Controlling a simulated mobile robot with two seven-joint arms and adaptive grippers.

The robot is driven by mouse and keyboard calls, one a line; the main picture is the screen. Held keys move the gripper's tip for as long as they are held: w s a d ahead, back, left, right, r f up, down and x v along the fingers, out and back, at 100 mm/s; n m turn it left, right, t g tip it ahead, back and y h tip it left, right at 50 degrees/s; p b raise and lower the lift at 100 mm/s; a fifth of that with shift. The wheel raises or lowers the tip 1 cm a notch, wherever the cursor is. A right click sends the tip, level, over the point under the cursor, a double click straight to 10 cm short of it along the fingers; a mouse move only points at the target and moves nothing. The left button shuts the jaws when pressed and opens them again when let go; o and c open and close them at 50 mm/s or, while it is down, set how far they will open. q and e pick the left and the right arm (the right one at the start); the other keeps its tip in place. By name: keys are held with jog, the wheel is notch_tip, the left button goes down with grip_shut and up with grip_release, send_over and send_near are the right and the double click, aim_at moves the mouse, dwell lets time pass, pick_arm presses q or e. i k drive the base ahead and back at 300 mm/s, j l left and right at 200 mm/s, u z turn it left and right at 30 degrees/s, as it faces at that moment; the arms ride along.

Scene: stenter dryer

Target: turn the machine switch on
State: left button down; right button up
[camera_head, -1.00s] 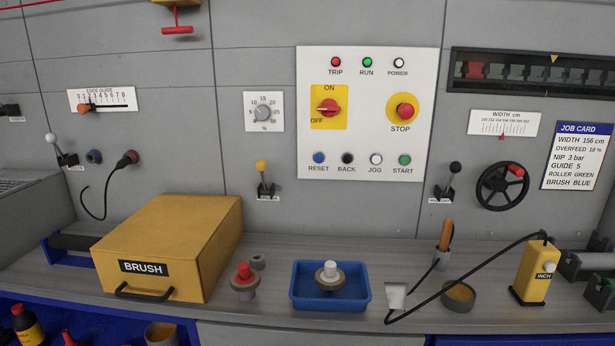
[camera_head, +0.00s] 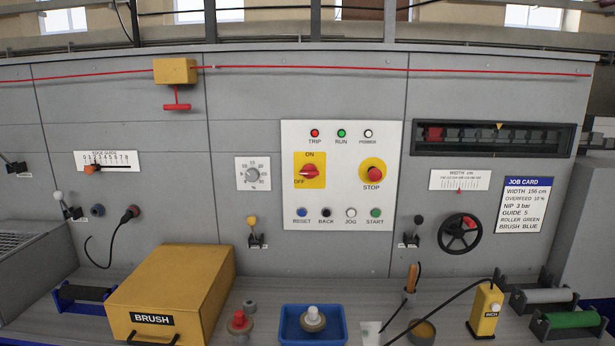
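The machine switch (camera_head: 310,173) is a red rotary knob on a yellow plate, on the white control panel (camera_head: 341,246) in the middle of the grey machine front. ON is printed above it and OFF at its lower left. The knob's handle lies roughly level, with its pointer toward the OFF side. Neither of my grippers shows in the head view.
A red STOP button (camera_head: 372,173) sits right of the switch, with lamps above and small buttons below. On the shelf stand a yellow BRUSH box (camera_head: 180,290), a blue tray (camera_head: 287,325) and a yellow INCH pendant (camera_head: 486,308) with a black cable. Space before the panel is clear.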

aim_at(309, 170)
jog(key=u, duration=0.4)
jog(key=l+u, duration=0.9)
jog(key=k+l+u, duration=0.15)
jog(key=l, duration=0.4)
jog(key=l+u, duration=0.1)
jog(key=l, duration=0.4)
jog(key=k, duration=0.05)
